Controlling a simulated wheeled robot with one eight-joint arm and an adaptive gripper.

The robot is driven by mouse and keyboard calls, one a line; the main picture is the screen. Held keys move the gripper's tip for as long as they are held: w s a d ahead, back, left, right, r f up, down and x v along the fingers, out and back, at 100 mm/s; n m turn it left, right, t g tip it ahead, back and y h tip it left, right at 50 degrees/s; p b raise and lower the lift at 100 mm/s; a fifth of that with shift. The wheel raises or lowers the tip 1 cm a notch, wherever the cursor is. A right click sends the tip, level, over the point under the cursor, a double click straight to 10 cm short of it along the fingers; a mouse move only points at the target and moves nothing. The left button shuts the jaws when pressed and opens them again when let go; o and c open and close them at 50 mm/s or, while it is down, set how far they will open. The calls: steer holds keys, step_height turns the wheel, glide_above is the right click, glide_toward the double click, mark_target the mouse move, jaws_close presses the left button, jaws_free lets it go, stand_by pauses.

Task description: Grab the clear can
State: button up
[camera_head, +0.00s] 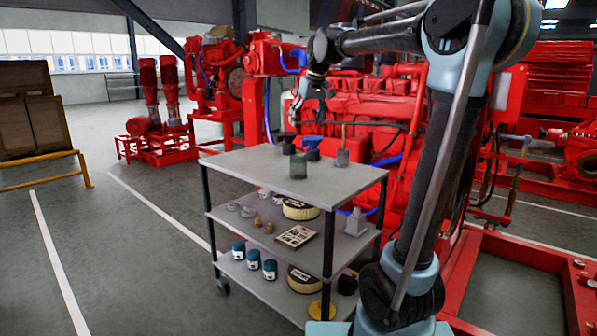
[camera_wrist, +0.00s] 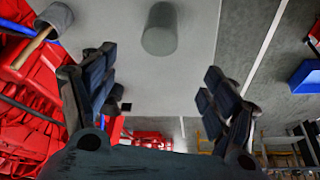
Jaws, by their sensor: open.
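My gripper (camera_head: 311,112) hangs above the back part of the top shelf, apart from the can. In the wrist view my gripper (camera_wrist: 160,65) has its two dark fingers spread wide with nothing between them.
A red engine (camera_head: 355,105) is close behind the cart.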

glide_toward(298, 154)
step_height(298, 154, down, 4)
steer(key=s, duration=0.2)
steer(key=shift+w+a+x, duration=0.15)
steer(key=shift+x, duration=1.15)
steer(key=shift+w+a+x, duration=0.1)
steer(key=shift+a+x, duration=0.05)
steer(key=shift+x, duration=1.15)
steer(key=shift+r, duration=0.15)
steer(key=c, duration=1.5)
